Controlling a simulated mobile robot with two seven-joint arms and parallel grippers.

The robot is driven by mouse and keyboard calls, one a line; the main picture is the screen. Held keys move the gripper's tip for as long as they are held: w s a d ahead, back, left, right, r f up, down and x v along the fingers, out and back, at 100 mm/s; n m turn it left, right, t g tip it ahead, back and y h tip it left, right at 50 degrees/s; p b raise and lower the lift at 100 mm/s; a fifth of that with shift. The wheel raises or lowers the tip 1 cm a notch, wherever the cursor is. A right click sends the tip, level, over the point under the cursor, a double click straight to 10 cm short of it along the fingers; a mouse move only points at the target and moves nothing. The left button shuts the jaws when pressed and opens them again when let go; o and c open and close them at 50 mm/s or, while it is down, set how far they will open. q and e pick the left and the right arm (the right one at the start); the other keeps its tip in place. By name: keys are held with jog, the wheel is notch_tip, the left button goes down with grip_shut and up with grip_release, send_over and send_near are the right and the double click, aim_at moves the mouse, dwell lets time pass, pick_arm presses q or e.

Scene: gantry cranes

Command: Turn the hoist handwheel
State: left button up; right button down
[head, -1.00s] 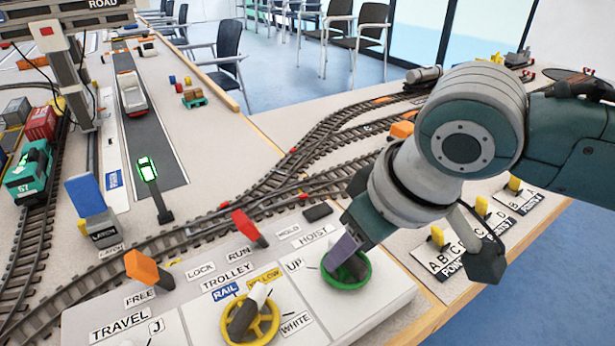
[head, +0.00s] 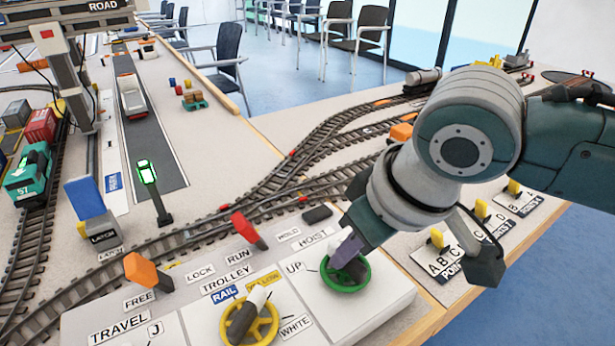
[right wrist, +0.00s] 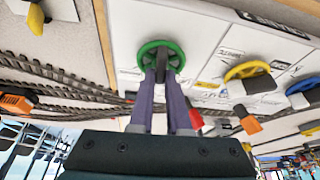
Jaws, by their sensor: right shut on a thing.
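The green hoist handwheel (head: 345,274) sits on the white control panel beside the "UP" and "HOIST" labels. It also shows at the top of the right wrist view (right wrist: 161,52). My right gripper (head: 347,262) reaches down onto the wheel from above right. Its two purple fingers (right wrist: 161,80) are shut on the wheel's dark middle grip, and they hide part of the wheel in the head view. My left gripper is not in view.
The yellow trolley handwheel (head: 249,320) is close to the left of the green one. A red lever (head: 248,230) and an orange lever (head: 148,272) stand on the panel. A blue latch lever (head: 88,205) and yellow point levers (head: 437,237) are nearby.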

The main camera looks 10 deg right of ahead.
jog(key=shift+r+n+p, duration=0.1)
jog(key=shift+n+p, duration=0.55)
jog(key=shift+n, duration=0.15)
jog(key=shift+n+g+y, duration=0.5)
jog(key=shift+n+y, duration=0.1)
jog(key=shift+n, duration=0.6)
jog(key=n, duration=0.2)
jog(key=shift+w+d+f+n+g+y+b, duration=0.1)
jog(key=shift+f+n+g+y+b, duration=0.1)
jog(key=shift+n+g+y+b, duration=0.15)
jog(key=shift+n+g+b, duration=0.35)
jog(key=shift+n, duration=0.6)
jog(key=c, duration=0.9)
grip_release()
